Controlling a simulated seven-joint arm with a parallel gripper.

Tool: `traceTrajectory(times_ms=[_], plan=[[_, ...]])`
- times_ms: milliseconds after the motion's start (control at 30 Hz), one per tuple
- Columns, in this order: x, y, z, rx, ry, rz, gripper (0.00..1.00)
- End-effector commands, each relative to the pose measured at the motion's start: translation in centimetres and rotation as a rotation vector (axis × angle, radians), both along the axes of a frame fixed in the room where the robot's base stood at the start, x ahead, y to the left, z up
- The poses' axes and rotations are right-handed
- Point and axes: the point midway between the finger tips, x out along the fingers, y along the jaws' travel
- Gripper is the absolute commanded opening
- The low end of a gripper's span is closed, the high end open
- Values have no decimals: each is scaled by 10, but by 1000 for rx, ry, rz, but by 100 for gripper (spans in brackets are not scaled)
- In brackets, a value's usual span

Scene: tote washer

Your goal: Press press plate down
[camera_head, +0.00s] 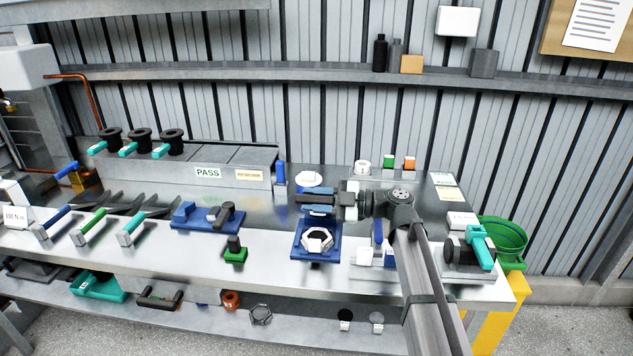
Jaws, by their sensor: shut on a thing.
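My gripper (316,203) reaches in from the right, pointing left, above the blue fixture (299,251) on the steel bench. It is shut on a small blue piece, mostly hidden between the dark fingers; this looks to be the press plate, but I cannot tell for certain. A white hexagonal ring (317,240) lies on the fixture, below and in front of the fingers. A white disc (310,179) shows just behind the gripper. The gap between the blue piece and the ring is hard to judge.
A blue post (280,174) and a grey box marked PASS (222,165) stand behind left. A blue holder (205,216) and green block (235,252) are left of the fixture.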

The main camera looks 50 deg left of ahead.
Motion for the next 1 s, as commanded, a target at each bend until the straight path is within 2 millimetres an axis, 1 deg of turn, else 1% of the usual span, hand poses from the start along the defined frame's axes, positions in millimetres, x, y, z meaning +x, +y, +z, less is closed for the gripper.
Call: traceTrajectory(times_ms=[33, 100, 233, 400, 600, 967, 1000], plan=[[-5, -6, -6, -5, 5, 0, 0], [-9, -10, -12, -8, 7, -1, 0], [-15, -15, -23, -11, 10, -1, 0], [-18, -19, -32, -10, 9, -1, 0], [-19, -20, -37, -12, 10, -1, 0], [-19, -19, -38, -14, 9, -3, 0], [-19, -19, -38, -14, 9, -3, 36]])
